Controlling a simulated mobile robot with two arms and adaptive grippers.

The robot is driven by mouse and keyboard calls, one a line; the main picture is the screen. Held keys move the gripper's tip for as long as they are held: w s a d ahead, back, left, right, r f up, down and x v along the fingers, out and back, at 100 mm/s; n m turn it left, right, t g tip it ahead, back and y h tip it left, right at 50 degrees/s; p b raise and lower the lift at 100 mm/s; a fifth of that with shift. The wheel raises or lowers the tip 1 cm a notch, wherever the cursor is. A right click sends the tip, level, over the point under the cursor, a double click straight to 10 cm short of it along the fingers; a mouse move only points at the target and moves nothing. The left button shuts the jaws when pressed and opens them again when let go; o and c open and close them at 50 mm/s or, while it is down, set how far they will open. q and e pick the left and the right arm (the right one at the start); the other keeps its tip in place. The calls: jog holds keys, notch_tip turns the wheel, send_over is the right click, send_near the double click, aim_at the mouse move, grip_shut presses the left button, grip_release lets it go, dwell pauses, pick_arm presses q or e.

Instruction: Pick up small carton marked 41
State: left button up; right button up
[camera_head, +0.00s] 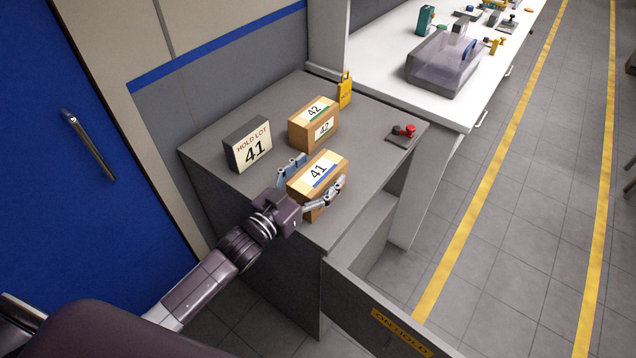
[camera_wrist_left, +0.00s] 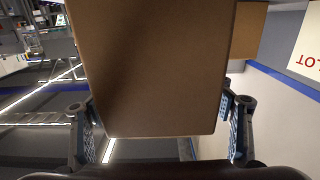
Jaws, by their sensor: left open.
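The small carton marked 41 (camera_head: 318,174) is a brown box with a white label and a blue stripe, standing on the grey cabinet top. My left gripper (camera_head: 314,190) is open with one finger on each side of this carton. In the left wrist view the carton (camera_wrist_left: 150,65) fills the middle, between the open fingers of my left gripper (camera_wrist_left: 158,130), with gaps showing on both sides near the fingertips. The carton's lower near side is partly hidden by the gripper. My right gripper is not in view.
A carton marked 42 (camera_head: 300,137) stands just behind. A sign reading HOLD LOT 41 (camera_head: 238,148) stands to the left. A yellow padlock-shaped item (camera_head: 345,92) and a red-knobbed device (camera_head: 404,132) are on the cabinet top (camera_head: 385,165).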

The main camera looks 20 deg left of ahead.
pick_arm(q)
jog(key=c, duration=1.6)
jog(key=shift+r, duration=0.15)
jog(key=shift+c, duration=0.5)
